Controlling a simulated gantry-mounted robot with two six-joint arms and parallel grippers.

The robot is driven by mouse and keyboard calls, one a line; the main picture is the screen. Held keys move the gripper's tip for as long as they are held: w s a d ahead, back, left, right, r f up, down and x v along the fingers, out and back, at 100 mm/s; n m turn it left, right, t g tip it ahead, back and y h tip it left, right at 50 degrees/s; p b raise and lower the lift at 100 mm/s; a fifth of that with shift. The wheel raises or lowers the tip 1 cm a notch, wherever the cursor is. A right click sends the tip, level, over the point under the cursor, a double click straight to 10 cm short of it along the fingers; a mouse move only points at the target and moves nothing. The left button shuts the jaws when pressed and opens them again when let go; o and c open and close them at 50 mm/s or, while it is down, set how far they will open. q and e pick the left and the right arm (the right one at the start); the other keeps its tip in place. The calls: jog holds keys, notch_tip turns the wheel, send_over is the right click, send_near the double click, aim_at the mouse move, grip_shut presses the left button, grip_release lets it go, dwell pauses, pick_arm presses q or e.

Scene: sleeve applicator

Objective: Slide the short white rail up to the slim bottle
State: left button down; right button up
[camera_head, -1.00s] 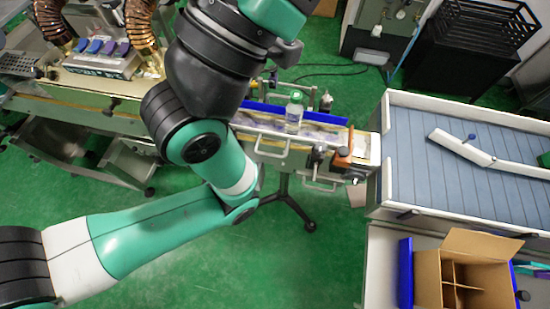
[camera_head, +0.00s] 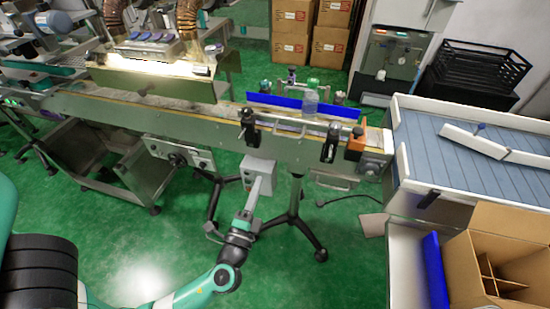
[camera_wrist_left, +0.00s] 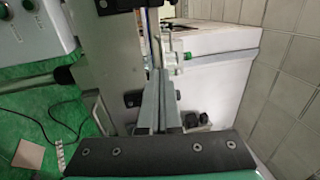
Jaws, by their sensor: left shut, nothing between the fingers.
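The slim bottle (camera_head: 310,102) is clear with a green cap. The short white rail (camera_head: 288,124) runs along the near side of the belt, between two black clamps (camera_head: 248,126), apart from the bottle. My left gripper (camera_head: 265,181) is below the conveyor's near side, pointing up towards it, clear of rail and bottle. In the left wrist view its two grey fingers (camera_wrist_left: 157,100) are shut together with nothing between them. My right gripper is not in view.
A grey control box (camera_head: 256,168) hangs under the conveyor by my left gripper. A black-footed stand (camera_head: 294,222) is close on the right. A slatted table (camera_head: 425,140) and an open carton (camera_head: 495,250) are at right. Green floor lies free in front.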

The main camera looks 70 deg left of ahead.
aim_at(276, 135)
pick_arm(q)
jog(key=x, duration=1.4)
jog(key=shift+r+p, duration=0.2)
jog(key=shift+p, duration=0.1)
jog(key=w+a, duration=0.1)
jog(key=w+a+b, duration=0.1)
jog(key=a, duration=0.1)
jog(key=shift+w+f, duration=0.2)
jog(key=shift+w, duration=0.05)
jog(key=shift+s+d, duration=0.1)
jog(key=shift+d, duration=0.05)
